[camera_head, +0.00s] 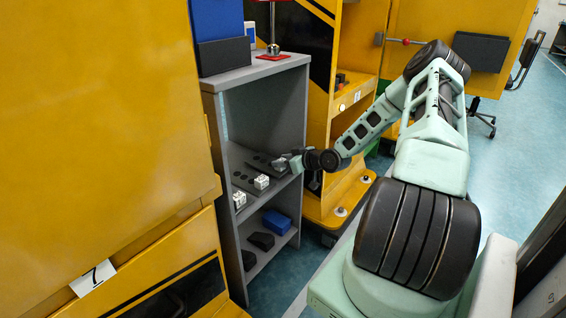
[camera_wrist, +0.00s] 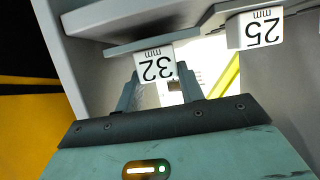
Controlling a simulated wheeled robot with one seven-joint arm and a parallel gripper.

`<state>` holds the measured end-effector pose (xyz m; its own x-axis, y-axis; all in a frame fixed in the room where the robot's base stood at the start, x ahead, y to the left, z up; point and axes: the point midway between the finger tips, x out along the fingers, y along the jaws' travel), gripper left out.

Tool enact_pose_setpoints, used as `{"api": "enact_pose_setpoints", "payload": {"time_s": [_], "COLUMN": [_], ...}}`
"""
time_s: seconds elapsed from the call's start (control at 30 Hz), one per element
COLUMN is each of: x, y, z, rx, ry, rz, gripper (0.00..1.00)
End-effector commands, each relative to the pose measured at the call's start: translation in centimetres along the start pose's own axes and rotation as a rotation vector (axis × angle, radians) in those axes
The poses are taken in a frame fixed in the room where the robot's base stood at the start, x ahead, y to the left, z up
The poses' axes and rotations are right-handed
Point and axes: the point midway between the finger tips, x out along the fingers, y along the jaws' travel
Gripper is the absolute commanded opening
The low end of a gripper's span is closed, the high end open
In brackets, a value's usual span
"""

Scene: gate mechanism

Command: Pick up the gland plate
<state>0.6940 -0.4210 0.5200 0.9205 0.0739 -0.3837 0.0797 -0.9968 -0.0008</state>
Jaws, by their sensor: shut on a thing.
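A dark grey plate with a row of round holes, which I take for the gland plate (camera_head: 257,160), is at the middle level of the grey shelf unit. My gripper (camera_head: 282,163) is at the plate's right end and shut on it. In the wrist view my gripper's two fingers (camera_wrist: 160,88) stand apart, reaching toward a grey edge behind a white "32 mm" tag (camera_wrist: 155,66). The tag hides the grip itself. I cannot tell whether the plate is clear of the shelf.
A white "25 mm" tag (camera_wrist: 254,29) is beside the "32 mm" one. The grey shelf unit (camera_head: 222,115) has side walls close to my gripper. A blue box (camera_head: 277,222) and dark blocks (camera_head: 260,241) lie on its lower shelf. A yellow cabinet (camera_head: 345,192) stands to the right.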

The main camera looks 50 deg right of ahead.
Motion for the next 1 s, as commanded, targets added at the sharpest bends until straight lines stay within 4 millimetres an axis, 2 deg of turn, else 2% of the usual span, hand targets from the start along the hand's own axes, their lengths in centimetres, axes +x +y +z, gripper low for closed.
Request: {"api": "enact_pose_setpoints", "payload": {"time_s": [0.03, 0.3, 0.37, 0.57, 0.8, 1.0], "x": [-0.4, -2.1, -2.3, -2.5, -3.2, -3.6], "y": [0.1, 0.1, -0.3, -4.8, -11.8, -16.3], "z": [-1.2, -5.2, -5.6, -5.2, -4.9, -4.6], "rx": [-0.004, -0.004, -0.001, 0.0, 0.0, 0.0], "ry": [0.004, 0.003, 0.002, 0.001, -0.001, 0.001], "rz": [0.002, 0.002, -0.002, -0.006, -0.007, -0.004], "gripper": [0.02, 0.02, 0.02, 0.02, 0.02, 0.02]}}
